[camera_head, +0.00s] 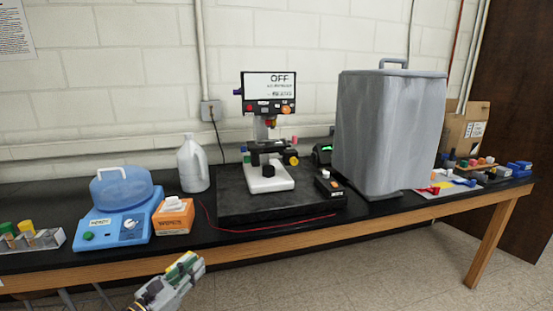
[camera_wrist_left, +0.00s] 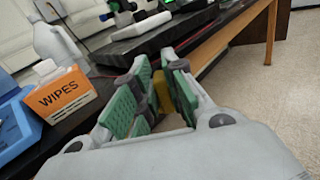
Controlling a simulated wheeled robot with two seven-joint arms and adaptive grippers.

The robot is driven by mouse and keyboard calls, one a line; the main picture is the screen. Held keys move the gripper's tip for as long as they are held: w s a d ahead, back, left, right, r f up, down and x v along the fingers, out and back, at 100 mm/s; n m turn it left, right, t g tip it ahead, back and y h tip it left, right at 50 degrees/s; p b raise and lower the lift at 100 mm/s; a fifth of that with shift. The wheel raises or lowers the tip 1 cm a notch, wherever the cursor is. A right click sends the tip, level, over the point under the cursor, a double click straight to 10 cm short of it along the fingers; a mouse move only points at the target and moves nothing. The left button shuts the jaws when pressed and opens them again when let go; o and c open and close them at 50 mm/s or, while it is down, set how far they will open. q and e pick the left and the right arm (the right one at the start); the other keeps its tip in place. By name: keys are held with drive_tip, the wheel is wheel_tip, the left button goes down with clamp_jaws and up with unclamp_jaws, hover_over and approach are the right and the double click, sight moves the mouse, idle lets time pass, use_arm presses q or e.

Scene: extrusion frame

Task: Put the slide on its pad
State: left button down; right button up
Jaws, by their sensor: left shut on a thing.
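My left gripper (camera_head: 192,262) is in front of the bench's front edge, low in the head view. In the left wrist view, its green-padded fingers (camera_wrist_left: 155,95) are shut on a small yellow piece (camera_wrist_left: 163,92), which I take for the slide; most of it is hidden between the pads. A tester with a screen reading OFF (camera_head: 270,93) stands on a black base plate (camera_head: 235,210) at the middle of the bench. A white foot with a black round piece (camera_head: 268,170) is at its front. I cannot tell which part is the slide's pad. My right gripper is not in view.
A blue appliance (camera_head: 122,225), an orange wipes box (camera_head: 173,217) and a white jug (camera_head: 192,165) stand left of the base plate. A grey rack (camera_head: 45,240) is far left. A large grey covered box (camera_head: 388,130) stands right. A red wire (camera_head: 270,228) crosses the front.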

use_arm(q)
drive_tip(key=s+f+n+t+y, duration=0.1)
drive_tip(key=f+y, duration=0.3)
drive_tip(key=f, duration=0.4)
drive_tip(key=s+f+n+t+y, duration=0.1)
drive_tip(key=s+f+n+y, duration=0.2)
drive_tip(key=f, duration=0.5)
drive_tip(key=shift+d+f+n+y, duration=0.15)
drive_tip(key=shift+d+n+y, duration=0.25)
drive_tip(key=shift+n+y, duration=0.35)
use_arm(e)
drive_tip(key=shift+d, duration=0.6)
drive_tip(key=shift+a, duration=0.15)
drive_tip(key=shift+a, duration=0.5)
